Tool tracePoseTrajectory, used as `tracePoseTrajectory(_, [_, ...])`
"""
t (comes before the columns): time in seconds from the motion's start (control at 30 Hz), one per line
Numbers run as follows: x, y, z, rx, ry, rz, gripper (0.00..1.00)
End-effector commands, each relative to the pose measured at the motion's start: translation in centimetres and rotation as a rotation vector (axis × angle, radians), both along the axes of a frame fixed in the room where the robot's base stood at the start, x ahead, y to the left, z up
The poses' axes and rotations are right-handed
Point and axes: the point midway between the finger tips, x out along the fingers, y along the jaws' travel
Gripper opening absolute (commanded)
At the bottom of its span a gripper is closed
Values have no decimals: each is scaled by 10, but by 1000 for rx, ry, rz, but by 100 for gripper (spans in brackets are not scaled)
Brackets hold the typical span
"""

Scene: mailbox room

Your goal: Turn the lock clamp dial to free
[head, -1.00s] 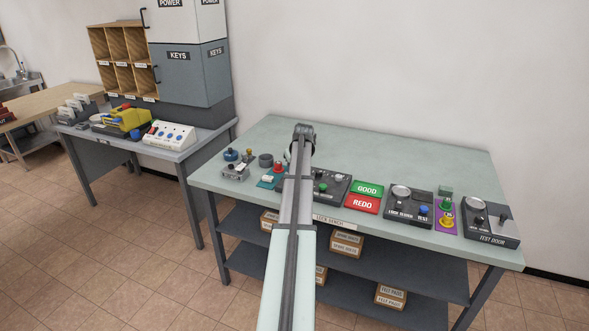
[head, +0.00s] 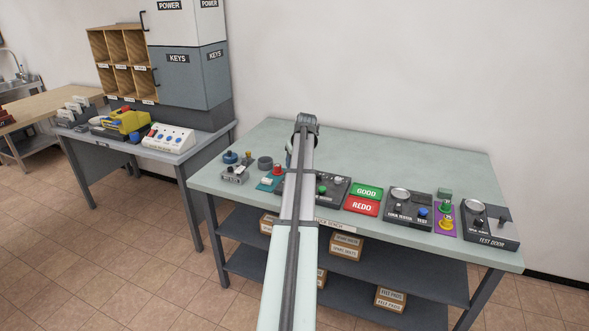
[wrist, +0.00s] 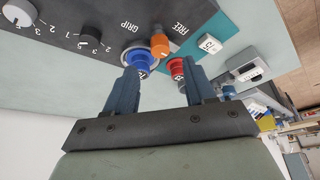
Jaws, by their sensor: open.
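In the wrist view, an orange dial (wrist: 160,46) stands on the dark grey panel between the printed words GRIP and FREE. A round blue part (wrist: 138,58) in a pale ring sits close beside it; I cannot tell which label the dial points to. My gripper (wrist: 160,80) is open and empty, its two blue-grey fingers apart. In the picture, the dial lies just beyond the gap between the fingertips; contact is not clear. In the head view, the dark panel (head: 336,190) is partly covered by my arm, and the dial and fingers are hidden.
A red knob (wrist: 177,68) shows by the right fingertip in the wrist view. Two more dials (wrist: 90,41) sit on the panel. GOOD (head: 367,191) and REDO (head: 363,207) pads and a lock tester (head: 408,206) stand right. The bench's back (head: 400,155) is clear.

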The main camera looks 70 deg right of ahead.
Motion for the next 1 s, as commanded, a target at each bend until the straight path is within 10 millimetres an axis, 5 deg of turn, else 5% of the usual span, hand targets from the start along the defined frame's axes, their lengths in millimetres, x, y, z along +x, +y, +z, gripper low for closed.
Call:
tracePoseTrajectory(0.4, [-18, 18, 61, 0, 0, 1, 54])
tracePoseTrajectory(1.0, [-21, 21, 71, 0, 0, 1, 54])
